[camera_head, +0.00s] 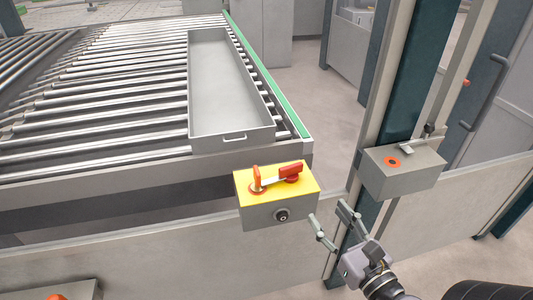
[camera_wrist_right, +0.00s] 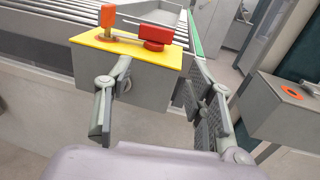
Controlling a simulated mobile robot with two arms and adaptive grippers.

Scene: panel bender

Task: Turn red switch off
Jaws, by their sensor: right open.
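The red switch (camera_head: 291,172) sits on the yellow top of a grey control box (camera_head: 262,217) at the conveyor's front corner. A silver bar runs from it toward an upright orange-red piece (camera_head: 256,180) on the left. In the right wrist view the red switch (camera_wrist_right: 155,36) is at the upper middle, with the orange piece (camera_wrist_right: 108,18) to its left. My right gripper (camera_head: 328,214) is open and empty, just right of and in front of the box, apart from the switch. Its spread fingers (camera_wrist_right: 155,100) frame the box's front in the wrist view. My left gripper is not in view.
A roller conveyor (camera_head: 95,95) with a grey tray (camera_head: 230,85) lies behind the box. A second grey box (camera_head: 402,176) with an orange-red button (camera_head: 392,162) is mounted on a post to the right. A low panel (camera_head: 190,255) stands below the conveyor.

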